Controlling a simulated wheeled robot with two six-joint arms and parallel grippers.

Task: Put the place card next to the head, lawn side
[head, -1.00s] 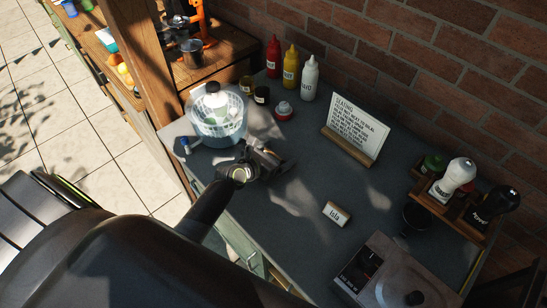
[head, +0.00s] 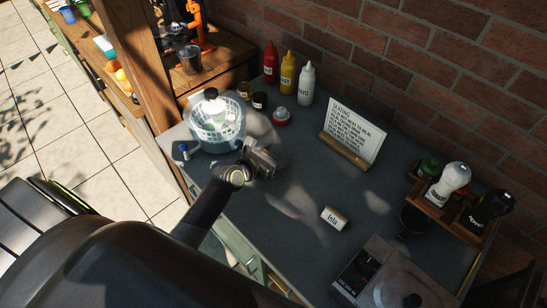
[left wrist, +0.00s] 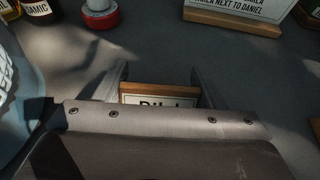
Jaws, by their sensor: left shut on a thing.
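My left gripper (head: 266,160) is over the dark tabletop (head: 290,205), just right of the salad spinner. In the left wrist view it is shut on a wood-edged place card (left wrist: 158,98), one finger at each end. The card's lettering is partly covered and seems to read "Bilal"; in the head view the card is hidden. Another place card, marked "Isla" (head: 334,218), lies on the table to the right. A white seating sign (head: 354,130) stands in a wooden base near the wall. My right gripper is not in view.
A salad spinner (head: 217,122) stands left of my gripper. Sauce bottles (head: 288,73), small jars and a red-and-white item (head: 281,117) stand behind. A wooden caddy (head: 447,208), a dark cup (head: 413,220) and a scale-like device (head: 385,275) are at the right. The table's middle is clear.

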